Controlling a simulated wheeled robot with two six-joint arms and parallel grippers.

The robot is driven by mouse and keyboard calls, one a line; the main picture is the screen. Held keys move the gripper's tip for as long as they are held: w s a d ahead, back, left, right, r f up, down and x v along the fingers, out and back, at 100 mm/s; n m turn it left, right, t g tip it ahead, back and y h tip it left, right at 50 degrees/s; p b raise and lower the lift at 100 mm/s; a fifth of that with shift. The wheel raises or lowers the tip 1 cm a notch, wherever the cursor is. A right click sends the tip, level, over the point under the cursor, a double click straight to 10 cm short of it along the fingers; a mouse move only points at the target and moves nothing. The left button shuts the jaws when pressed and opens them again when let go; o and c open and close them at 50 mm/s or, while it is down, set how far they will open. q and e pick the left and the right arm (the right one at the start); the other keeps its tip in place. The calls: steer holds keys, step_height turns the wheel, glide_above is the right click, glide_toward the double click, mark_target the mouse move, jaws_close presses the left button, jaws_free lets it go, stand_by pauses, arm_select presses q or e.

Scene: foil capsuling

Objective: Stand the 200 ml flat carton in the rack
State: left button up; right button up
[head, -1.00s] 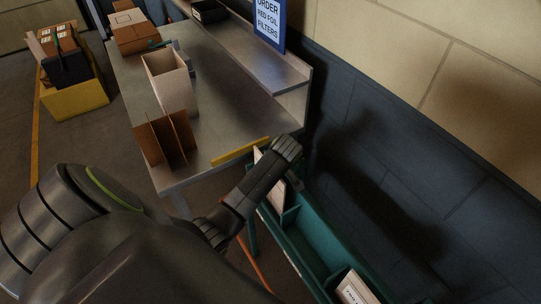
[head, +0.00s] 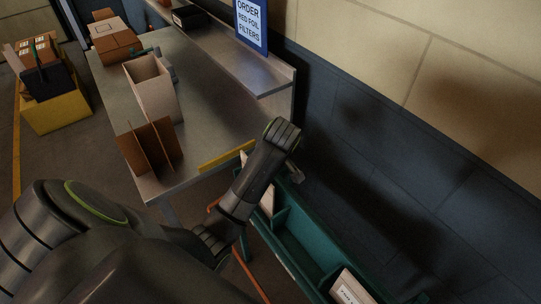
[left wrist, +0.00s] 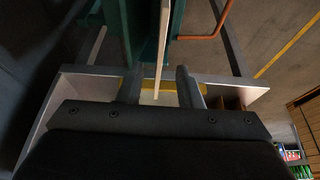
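A thin pale flat carton (head: 268,201) stands in the left end of a teal divided trough (head: 308,240), partly hidden by my left arm. In the left wrist view the carton (left wrist: 162,48) shows edge-on, running down between the two separated fingers of my left gripper (left wrist: 158,88). I see gaps on both sides of it, so the gripper is open around it. In the head view the left fingertips are mostly hidden behind my wrist. A brown holder with upright dividers (head: 150,150), which looks like the rack, stands empty on the table's near corner. My right gripper is out of view.
The grey table (head: 205,115) carries a tall pale open box (head: 152,88) and a brown carton (head: 114,45). A yellow strip (head: 227,156) lies at its near edge. Another carton (head: 350,289) sits in the trough's near end. A dark wall (head: 370,150) is close on the right.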

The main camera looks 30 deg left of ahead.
arm_select(q)
steer(key=p+v, duration=0.6)
steer(key=v, duration=0.2)
steer(key=shift+r, duration=0.2)
steer(key=shift+d, duration=0.1)
